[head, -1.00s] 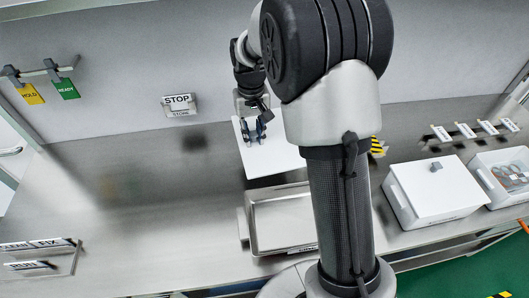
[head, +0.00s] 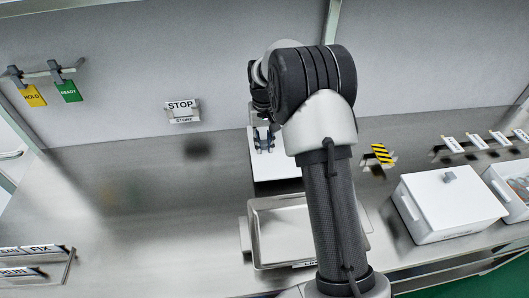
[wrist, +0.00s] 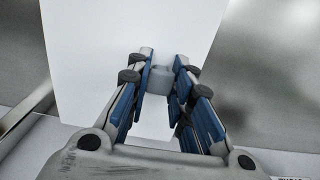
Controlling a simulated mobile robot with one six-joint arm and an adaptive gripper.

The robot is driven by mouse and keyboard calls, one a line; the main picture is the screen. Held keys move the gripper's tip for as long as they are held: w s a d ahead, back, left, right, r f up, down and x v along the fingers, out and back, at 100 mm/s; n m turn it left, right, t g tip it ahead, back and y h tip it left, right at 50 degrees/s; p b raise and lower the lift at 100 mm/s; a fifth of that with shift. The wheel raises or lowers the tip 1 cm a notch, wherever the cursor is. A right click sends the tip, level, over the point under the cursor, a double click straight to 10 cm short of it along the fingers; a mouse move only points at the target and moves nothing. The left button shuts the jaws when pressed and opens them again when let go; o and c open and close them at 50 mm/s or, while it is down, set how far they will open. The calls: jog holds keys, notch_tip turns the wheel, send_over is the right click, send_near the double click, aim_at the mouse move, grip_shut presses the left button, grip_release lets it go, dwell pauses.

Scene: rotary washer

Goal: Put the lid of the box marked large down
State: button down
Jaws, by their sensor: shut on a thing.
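My gripper (head: 264,141) is shut on the grey knob (wrist: 161,80) of a flat white lid (head: 262,172). The lid also fills the middle of the wrist view (wrist: 95,60), with the knob between the blue finger pads. I cannot tell whether the lid touches the counter. The box's front label is mostly hidden and unreadable.
A white box with its lid on (head: 440,200) stands at the right, another box (head: 512,190) beyond it. A STOP sign (head: 182,110) is on the back wall. The counter left of the metal box (head: 150,220) is clear.

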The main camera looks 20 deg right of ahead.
aim_at(264, 149)
jog(key=shift+f+b, duration=0.45)
jog(key=shift+f, duration=1.25)
jog(key=shift+f, duration=0.2)
jog(key=c, duration=1.4)
grip_release()
jog(key=shift+c, duration=0.2)
